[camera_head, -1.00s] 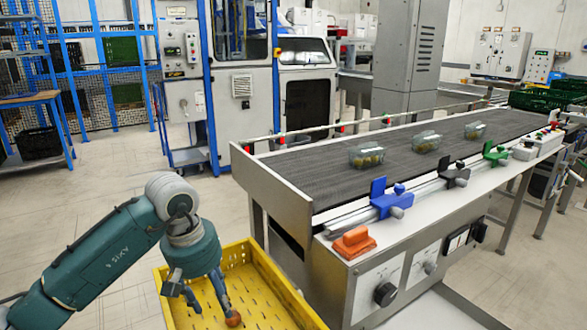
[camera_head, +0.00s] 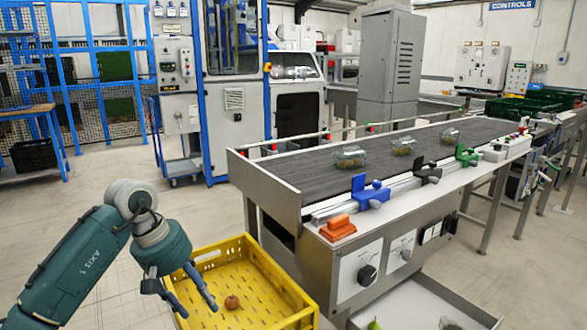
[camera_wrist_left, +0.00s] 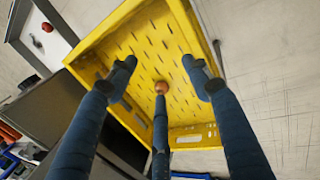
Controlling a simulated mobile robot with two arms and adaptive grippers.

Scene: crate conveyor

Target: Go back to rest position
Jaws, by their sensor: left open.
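My left gripper (camera_head: 197,307) is open and empty over the left part of the yellow crate (camera_head: 283,285). A reddish-orange round fruit (camera_head: 232,302) lies on the crate floor, to the right of the fingers in the head view. In the left wrist view the three spread fingers (camera_wrist_left: 159,75) point down into the crate (camera_wrist_left: 95,38). The fruit (camera_wrist_left: 161,87) shows there just beyond the tip of the middle finger, with nothing gripping it. My right gripper is not in view.
The conveyor (camera_head: 290,172) stands right of the crate, with several clear fruit punnets on its belt. An orange block (camera_head: 338,227) lies on its front ledge. A white tray (camera_head: 425,300) below holds a green fruit (camera_head: 374,324). The floor to the left is fairly clear.

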